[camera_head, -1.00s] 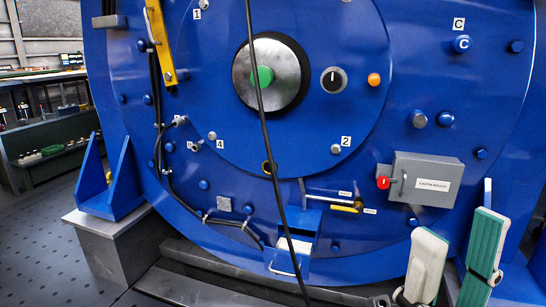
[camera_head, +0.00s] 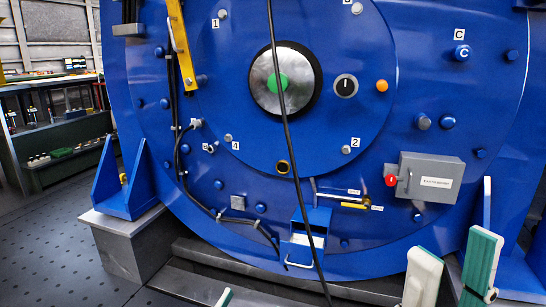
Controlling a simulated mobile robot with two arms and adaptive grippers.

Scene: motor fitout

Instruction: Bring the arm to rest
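My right gripper (camera_head: 455,247) is at the bottom right, in front of the blue machine. Its two white fingers with green pads stand apart, and nothing shows between them. The lower part of that gripper is cut off by the frame edge. A small white and green tip of my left gripper (camera_head: 224,297) pokes up at the bottom edge. The rest of the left gripper is out of frame, so its opening cannot be seen.
The big blue round machine (camera_head: 240,120) fills the view. A black cable (camera_head: 290,140) hangs across its front. A grey box (camera_head: 430,177) with a red knob (camera_head: 391,180) and a small blue tray (camera_head: 301,240) stick out. Open floor (camera_head: 60,240) lies at left.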

